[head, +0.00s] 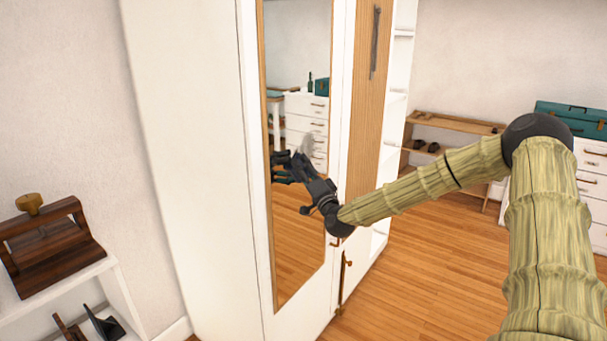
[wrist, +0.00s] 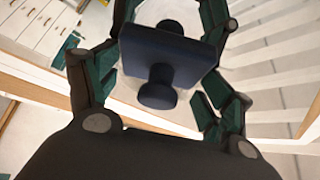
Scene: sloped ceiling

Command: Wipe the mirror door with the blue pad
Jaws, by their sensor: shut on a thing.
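The mirror door (head: 290,235) is a tall mirror with a light wood frame on the white wardrobe. My gripper (head: 284,168) is at the mirror's middle height, close to the glass. The blue pad (wrist: 170,50), a dark blue square plate with a round knob (wrist: 158,86), shows between the green-dark fingers of my gripper (wrist: 160,92) in the wrist view. My gripper is shut on it. The pad is not clear in the head view, and I cannot tell whether it touches the glass. A pale grey smudge (head: 306,145) shows on the mirror just above my gripper.
A wood-fronted door panel (head: 365,100) with a dark handle is right of the mirror, then open white shelves (head: 398,75). A white shelf unit (head: 60,285) holding wooden things stands at lower left. Wood floor (head: 430,275) is clear at right.

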